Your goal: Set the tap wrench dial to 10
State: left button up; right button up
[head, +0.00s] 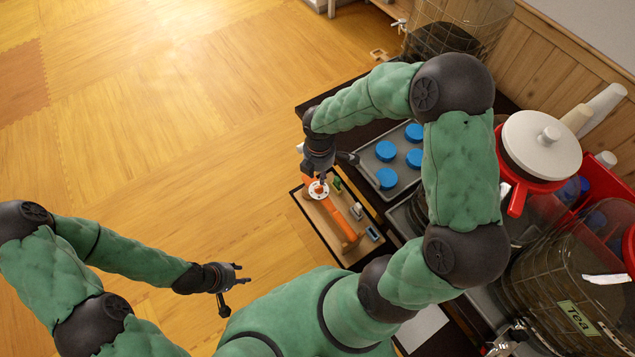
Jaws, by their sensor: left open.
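An orange tool (342,221), which seems to be the tap wrench, lies on a wooden board (323,231) at the near edge of the dark counter. A round white dial (318,190) sits at its far end. The dial's numbers are too small to read. My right gripper (322,176) points down at the dial end, right above or touching it; I cannot tell which. Its fingers are too small and dark to show whether they are open or shut. My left gripper (236,281) is open and empty, over the floor left of the board.
Small items, including a grey block (356,211), lie on the board. Beyond it is a grey tray (378,163) with several blue caps. A red pot with a white lid (541,144) and a glass jar labelled Tea (570,290) stand to the right. The wooden floor at left is clear.

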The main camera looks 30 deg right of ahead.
aim_at(319, 187)
jog(key=shift+f+b, duration=2.85)
jog(key=shift+f, duration=0.45)
jog(key=shift+f, duration=0.3)
grip_shut()
jog(key=n+p, duration=0.6)
jog(key=n, duration=0.1)
jog(key=n+p, duration=0.3)
jog(key=p, duration=0.1)
jog(key=shift+s+r+n, duration=0.2)
jog(key=shift+r+n, duration=0.1)
jog(key=shift+n, duration=0.1)
jog(key=shift+c, duration=0.8)
grip_release()
jog(key=shift+n+p, duration=0.4)
jog(key=shift+n, duration=0.3)
jog(key=shift+o, duration=1.4)
jog(key=shift+w+f+b, duration=0.1)
jog(key=shift+f+b, duration=0.2)
jog(key=shift+b, duration=0.05)
